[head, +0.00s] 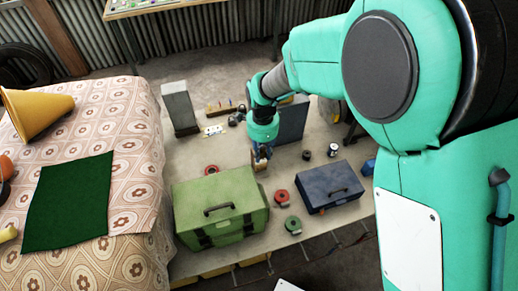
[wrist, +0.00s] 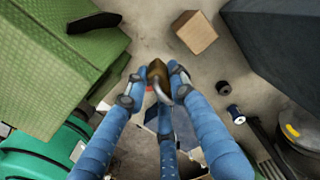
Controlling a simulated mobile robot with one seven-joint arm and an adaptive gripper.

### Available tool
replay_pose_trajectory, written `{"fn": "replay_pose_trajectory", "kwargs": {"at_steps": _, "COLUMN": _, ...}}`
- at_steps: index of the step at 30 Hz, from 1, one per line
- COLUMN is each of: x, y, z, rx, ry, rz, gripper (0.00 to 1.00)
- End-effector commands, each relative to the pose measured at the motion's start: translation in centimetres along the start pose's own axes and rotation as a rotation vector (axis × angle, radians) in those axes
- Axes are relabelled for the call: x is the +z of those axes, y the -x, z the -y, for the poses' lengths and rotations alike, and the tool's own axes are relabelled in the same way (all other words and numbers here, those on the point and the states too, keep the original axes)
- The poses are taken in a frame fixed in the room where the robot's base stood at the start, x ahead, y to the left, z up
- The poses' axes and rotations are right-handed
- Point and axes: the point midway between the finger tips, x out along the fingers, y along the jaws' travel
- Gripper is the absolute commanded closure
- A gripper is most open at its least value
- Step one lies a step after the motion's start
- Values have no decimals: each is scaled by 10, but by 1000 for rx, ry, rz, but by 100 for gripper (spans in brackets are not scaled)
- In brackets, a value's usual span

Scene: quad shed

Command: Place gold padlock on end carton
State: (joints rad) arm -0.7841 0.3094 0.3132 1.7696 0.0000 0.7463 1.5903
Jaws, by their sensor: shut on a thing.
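The gold padlock (wrist: 157,73) is held between the fingertips of my gripper (wrist: 155,82) in the wrist view, its grey shackle toward the right finger. A small plain brown carton (wrist: 195,32) lies ahead of the padlock and to its right in that view, apart from it. In the head view my gripper (head: 262,152) points down over the bench behind the green toolbox, and a brown carton (head: 259,169) shows just below it. The padlock cannot be made out in the head view. Whether this carton is the end one, I cannot tell.
A green toolbox (head: 218,203) and a blue toolbox (head: 330,186) stand at the front of the bench. Red and green rolls (head: 293,225) lie between them. A dark roll (head: 306,155) and a spool (head: 333,150) stand to the right.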

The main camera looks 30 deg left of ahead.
Motion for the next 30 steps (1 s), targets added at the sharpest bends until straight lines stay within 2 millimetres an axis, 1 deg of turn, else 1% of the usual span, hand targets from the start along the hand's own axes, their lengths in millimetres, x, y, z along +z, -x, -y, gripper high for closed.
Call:
{"fn": "replay_pose_trajectory", "kwargs": {"at_steps": 1, "x": -1, "y": 3, "z": -14, "rx": 1, "ry": 2, "rz": 0, "gripper": 100}}
{"fn": "replay_pose_trajectory", "kwargs": {"at_steps": 6, "x": -5, "y": 0, "z": -51, "rx": 0, "ry": 11, "rz": 0, "gripper": 100}}
{"fn": "replay_pose_trajectory", "kwargs": {"at_steps": 9, "x": -6, "y": -2, "z": -67, "rx": 0, "ry": 15, "rz": 0, "gripper": 100}}
{"fn": "replay_pose_trajectory", "kwargs": {"at_steps": 12, "x": -7, "y": -4, "z": -79, "rx": 0, "ry": 19, "rz": 0, "gripper": 100}}
{"fn": "replay_pose_trajectory", "kwargs": {"at_steps": 18, "x": -7, "y": -5, "z": -88, "rx": -1, "ry": 21, "rz": 0, "gripper": 100}}
{"fn": "replay_pose_trajectory", "kwargs": {"at_steps": 30, "x": -8, "y": -6, "z": -87, "rx": -1, "ry": 21, "rz": 0, "gripper": 100}}
